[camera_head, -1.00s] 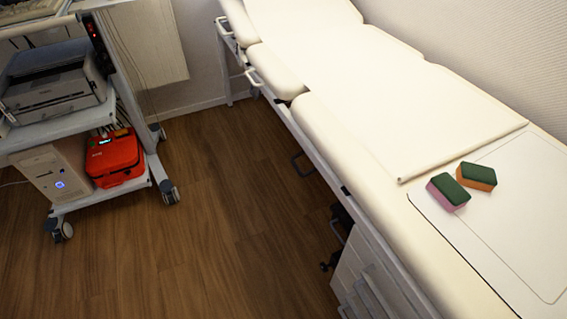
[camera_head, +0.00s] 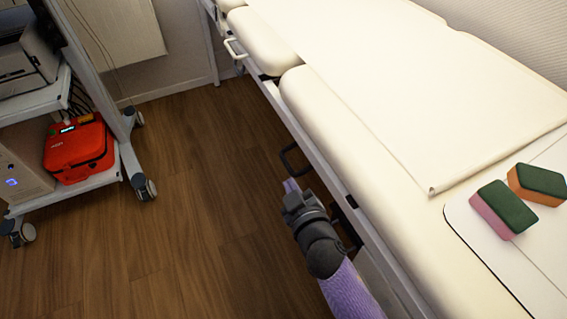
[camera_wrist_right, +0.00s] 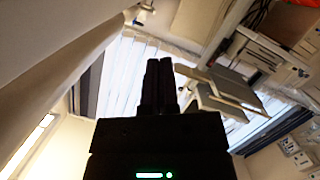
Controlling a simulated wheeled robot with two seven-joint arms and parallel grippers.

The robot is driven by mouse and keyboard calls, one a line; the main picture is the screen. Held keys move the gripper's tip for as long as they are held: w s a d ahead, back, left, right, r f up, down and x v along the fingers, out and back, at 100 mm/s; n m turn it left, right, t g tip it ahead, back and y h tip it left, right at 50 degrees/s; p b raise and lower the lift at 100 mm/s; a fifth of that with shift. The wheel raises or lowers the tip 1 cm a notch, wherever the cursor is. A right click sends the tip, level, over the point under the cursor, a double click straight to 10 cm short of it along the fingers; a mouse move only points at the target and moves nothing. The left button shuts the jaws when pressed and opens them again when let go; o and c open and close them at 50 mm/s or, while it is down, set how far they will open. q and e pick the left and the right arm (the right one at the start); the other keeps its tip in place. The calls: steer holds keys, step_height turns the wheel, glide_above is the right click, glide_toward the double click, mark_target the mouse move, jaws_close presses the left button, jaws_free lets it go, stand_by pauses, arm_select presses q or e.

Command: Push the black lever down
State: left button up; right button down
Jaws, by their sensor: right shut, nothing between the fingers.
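A black loop-shaped lever (camera_head: 284,158) sticks out from the side of the padded bed (camera_head: 345,140), low under its edge. My right gripper (camera_head: 290,186) is beside the bed, over the floor, with its fingertips just below the lever in the head view. Whether they touch it I cannot tell. Its fingers are shut and empty. In the right wrist view the dark closed fingers (camera_wrist_right: 160,85) point away from the camera, and I cannot make out the lever there. My left gripper is not in view.
White handles (camera_head: 235,50) stick out farther along the bed frame. Two sponges, a pink-green one (camera_head: 503,210) and an orange-green one (camera_head: 538,184), lie on the bed. A wheeled cart with a red case (camera_head: 78,150) stands left. The wooden floor (camera_head: 190,210) between is clear.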

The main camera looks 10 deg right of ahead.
mark_target(286, 166)
steer(key=w+f+b, duration=0.2)
steer(key=w, duration=0.1)
steer(key=w+f+b, duration=0.2)
steer(key=w+b, duration=0.1)
steer(key=w+d+f+b, duration=0.1)
steer(key=w+f+b, duration=0.1)
steer(key=w+b, duration=0.1)
steer(key=shift+w+d, duration=0.1)
steer(key=shift+w, duration=0.45)
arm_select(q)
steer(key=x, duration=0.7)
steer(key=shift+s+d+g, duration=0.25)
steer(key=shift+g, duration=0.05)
arm_select(e)
steer(key=shift+r, duration=0.1)
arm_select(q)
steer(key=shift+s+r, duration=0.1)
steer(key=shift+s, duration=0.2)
